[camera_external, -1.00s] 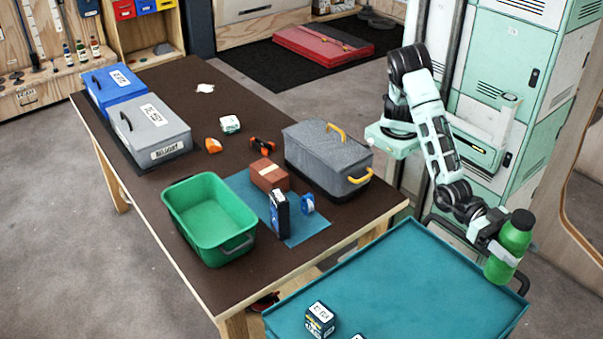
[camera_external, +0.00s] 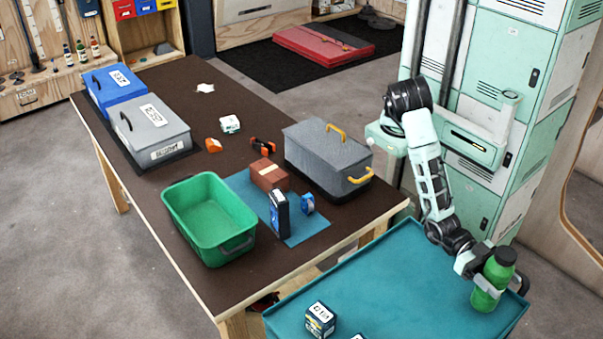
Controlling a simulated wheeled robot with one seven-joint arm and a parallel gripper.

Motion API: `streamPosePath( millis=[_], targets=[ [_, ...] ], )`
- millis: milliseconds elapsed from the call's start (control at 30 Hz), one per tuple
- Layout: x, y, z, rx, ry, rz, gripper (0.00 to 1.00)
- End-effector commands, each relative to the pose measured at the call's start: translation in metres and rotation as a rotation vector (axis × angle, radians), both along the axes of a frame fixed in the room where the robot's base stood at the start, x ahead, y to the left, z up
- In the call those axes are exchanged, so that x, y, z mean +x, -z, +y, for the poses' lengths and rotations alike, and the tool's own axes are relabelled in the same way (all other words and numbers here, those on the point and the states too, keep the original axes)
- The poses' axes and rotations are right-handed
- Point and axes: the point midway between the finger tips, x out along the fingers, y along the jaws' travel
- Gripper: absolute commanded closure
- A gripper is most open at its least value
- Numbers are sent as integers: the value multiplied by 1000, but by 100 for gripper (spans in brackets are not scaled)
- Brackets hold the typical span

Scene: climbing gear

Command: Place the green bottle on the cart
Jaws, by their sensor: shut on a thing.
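The green bottle (camera_external: 488,297) has a dark green cap and stands nearly upright at the right side of the cart. My gripper (camera_external: 482,278) is shut on the bottle's middle from the left. The cart (camera_external: 390,280) has a teal top with a raised rim and a dark handle at its right end. The bottle's base is over the cart top near its right rim. I cannot tell whether the base touches the surface.
Two small dark boxes (camera_external: 320,319) sit at the cart's front edge; one is mostly cut off. The cart's middle is clear. A brown table (camera_external: 180,250) to the left holds a green bin (camera_external: 205,210), a grey case (camera_external: 325,160) and smaller items. Pale green lockers (camera_external: 500,120) stand behind.

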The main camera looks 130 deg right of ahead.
Motion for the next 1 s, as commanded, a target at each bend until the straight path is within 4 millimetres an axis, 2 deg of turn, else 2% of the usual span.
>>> streamPosePath(
  millis=[133,500,533,600,1000],
  targets=[
    [0,18,1,1,0,2,70],
    [0,23,0,2,0,1,70],
    [0,23,0,0,0,1,37],
    [0,22,0,0,0,1,18],
    [0,17,-1,0,0,1,18]
  ],
)
